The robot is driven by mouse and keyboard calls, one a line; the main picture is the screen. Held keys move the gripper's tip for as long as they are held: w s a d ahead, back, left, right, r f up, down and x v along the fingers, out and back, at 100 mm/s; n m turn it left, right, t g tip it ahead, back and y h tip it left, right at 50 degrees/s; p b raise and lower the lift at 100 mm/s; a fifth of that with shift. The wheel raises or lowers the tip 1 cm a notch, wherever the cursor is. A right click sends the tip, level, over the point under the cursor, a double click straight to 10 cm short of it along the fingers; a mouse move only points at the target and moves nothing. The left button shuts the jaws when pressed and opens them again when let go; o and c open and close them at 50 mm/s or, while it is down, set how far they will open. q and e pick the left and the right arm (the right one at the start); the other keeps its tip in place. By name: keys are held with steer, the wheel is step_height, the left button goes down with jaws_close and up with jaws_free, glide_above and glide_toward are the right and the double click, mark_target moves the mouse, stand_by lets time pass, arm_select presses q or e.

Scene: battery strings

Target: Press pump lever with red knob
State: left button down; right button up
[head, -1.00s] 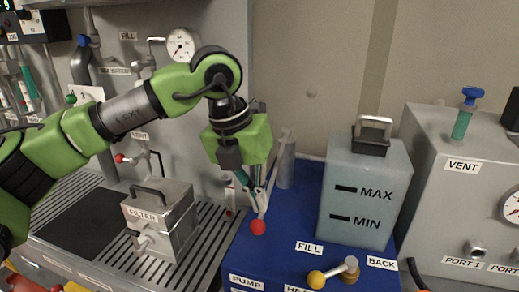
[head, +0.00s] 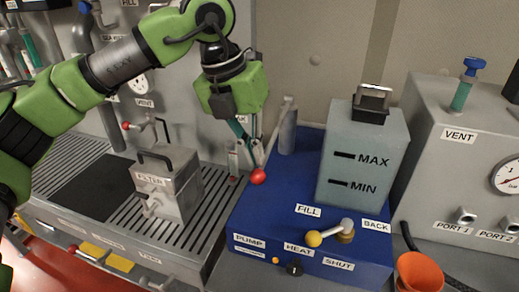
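The pump lever (head: 272,141) is a thin grey bar beside a grey cylinder on the blue pump unit (head: 262,208). It slants down toward me and ends in a red knob (head: 257,176). My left gripper (head: 248,157) comes down from above with its teal fingers at the lever's lower end, just above and left of the knob. The fingers look close to the bar, but I cannot tell whether they are shut on it. My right gripper is out of view.
A translucent tank (head: 362,155) marked MAX and MIN stands on the blue unit. A yellow-knobbed valve (head: 330,232) sits at its front. A metal FILTER box (head: 167,183) stands left on a slotted tray. A grey VENT housing (head: 455,165) and an orange funnel (head: 418,273) are right.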

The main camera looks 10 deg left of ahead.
arm_select(q)
steer(key=s+b+v, duration=0.1)
steer(key=s+v, duration=0.1)
steer(key=v, duration=0.8)
steer(key=shift+a+f, duration=0.2)
steer(key=shift+f, duration=0.05)
steer(key=shift+w, duration=0.15)
stand_by(0.9)
